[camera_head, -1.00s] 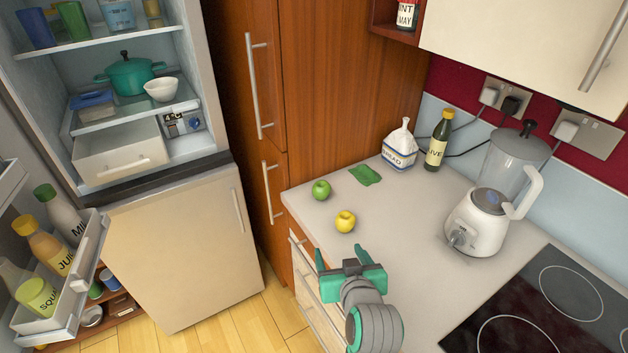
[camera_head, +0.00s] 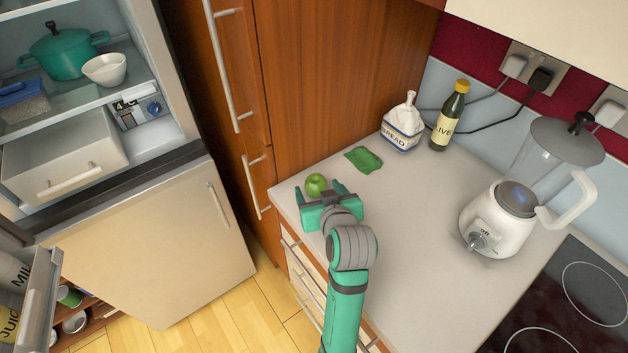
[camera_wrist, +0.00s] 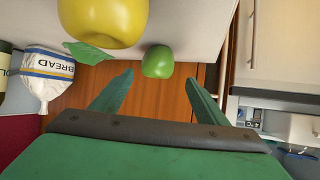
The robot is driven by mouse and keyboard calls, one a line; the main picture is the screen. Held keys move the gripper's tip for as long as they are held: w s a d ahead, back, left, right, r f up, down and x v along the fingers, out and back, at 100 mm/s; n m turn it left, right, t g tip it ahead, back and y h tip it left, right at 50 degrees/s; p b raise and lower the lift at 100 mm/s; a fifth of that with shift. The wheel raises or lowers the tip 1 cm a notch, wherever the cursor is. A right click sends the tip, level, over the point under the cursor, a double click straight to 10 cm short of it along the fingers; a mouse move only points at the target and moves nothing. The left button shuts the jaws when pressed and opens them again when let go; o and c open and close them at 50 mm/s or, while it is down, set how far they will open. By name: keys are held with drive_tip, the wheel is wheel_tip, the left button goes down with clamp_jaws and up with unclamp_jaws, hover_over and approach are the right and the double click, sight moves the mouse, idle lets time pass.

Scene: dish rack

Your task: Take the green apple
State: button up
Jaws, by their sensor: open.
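The green apple (camera_head: 316,184) sits on the worktop near its left edge. My gripper (camera_head: 319,187) is open over the worktop, its fingers pointing towards the apple. In the head view the apple shows between the two fingertips. In the wrist view the green apple (camera_wrist: 157,62) lies just beyond the fingertips of my gripper (camera_wrist: 159,77), roughly centred between them, and does not look touched. Nothing is held.
A yellow apple (camera_wrist: 103,20) shows close by in the wrist view; my arm hides it in the head view. A green cloth (camera_head: 364,159), bread bag (camera_head: 403,126), olive bottle (camera_head: 449,118) and blender (camera_head: 508,205) stand further right. The fridge (camera_head: 150,240) is at left.

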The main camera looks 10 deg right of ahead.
sight(315, 184)
drive_tip(key=shift+w+a+f, duration=0.15)
drive_tip(key=shift+w+f, duration=0.35)
drive_tip(key=shift+w, duration=0.05)
drive_tip(key=shift+w+d+f, duration=0.25)
drive_tip(key=shift+d+f, duration=0.05)
drive_tip(key=shift+d, duration=0.05)
drive_tip(key=x, duration=0.3)
drive_tip(key=shift+d+f, duration=0.2)
drive_tip(key=shift+f, duration=0.05)
drive_tip(key=shift+w+a+f, duration=0.1)
drive_tip(key=shift+w+f, duration=0.2)
drive_tip(key=shift+w, duration=0.3)
drive_tip(key=shift+w, duration=0.1)
drive_tip(key=c, duration=1.2)
drive_tip(key=shift+a, duration=0.1)
